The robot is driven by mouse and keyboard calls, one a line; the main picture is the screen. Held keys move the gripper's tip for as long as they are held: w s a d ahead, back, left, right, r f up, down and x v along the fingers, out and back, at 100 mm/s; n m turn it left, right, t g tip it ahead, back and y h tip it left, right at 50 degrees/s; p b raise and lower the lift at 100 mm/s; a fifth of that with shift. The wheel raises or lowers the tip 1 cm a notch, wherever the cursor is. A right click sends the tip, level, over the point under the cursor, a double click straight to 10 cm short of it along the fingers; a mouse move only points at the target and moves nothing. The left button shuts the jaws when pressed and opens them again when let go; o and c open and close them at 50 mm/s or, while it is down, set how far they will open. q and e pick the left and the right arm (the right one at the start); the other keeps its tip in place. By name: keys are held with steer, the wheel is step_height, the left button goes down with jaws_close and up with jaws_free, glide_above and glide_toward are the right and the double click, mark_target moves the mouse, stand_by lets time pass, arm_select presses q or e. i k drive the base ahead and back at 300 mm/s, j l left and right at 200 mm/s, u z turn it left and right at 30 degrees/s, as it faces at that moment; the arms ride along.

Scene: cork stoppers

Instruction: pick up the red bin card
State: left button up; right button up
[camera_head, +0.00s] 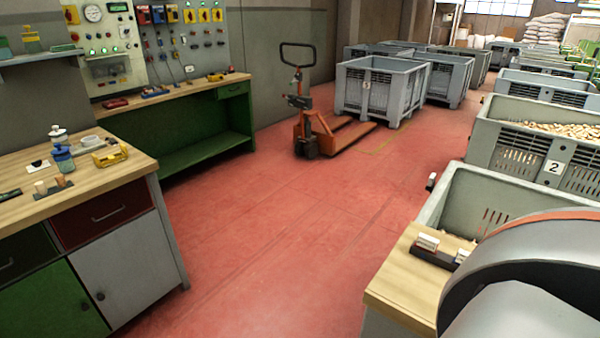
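I cannot make out a red bin card for certain. Small white-fronted cards (428,241) with reddish-brown edges stand in a dark holder (432,257) on a wooden top (395,279) at the lower right. A second card (462,256) there is partly hidden behind my own grey arm part. A small white and dark piece (431,181) sits at the left edge of the near grey bin (455,190); it is too small to tell what it is. Neither of my grippers shows in this view.
A wooden-topped cabinet (100,187) with jars, corks and a yellow item stands at left. A green workbench (200,150) stands behind it. An orange pallet truck (318,135) and grey crates (380,90) stand at the back. The red floor (270,230) between is clear.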

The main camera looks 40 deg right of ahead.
mark_target(429, 242)
steer(key=i+j+z, duration=0.15)
steer(key=i, duration=0.25)
steer(key=i+z, duration=0.15)
steer(key=i, duration=0.25)
steer(key=i+j+z, duration=0.15)
steer(key=i+z, duration=0.2)
steer(key=z, duration=0.25)
steer(key=i+z, duration=0.15)
steer(key=z, duration=0.35)
steer(key=i+j+z, duration=0.2)
steer(key=z, duration=0.25)
steer(key=i+j+z, duration=0.1)
steer(key=z, duration=0.4)
steer(key=i+j+z, duration=0.1)
steer(key=j+z, duration=0.2)
steer(key=z, duration=0.15)
steer(key=i+j+z, duration=0.1)
steer(key=j+z, duration=0.15)
steer(key=z, duration=0.25)
steer(key=j+z, duration=0.2)
steer(key=z, duration=0.15)
steer(key=i+j+z, duration=0.1)
steer(key=j+z, duration=0.4)
steer(key=z, duration=0.2)
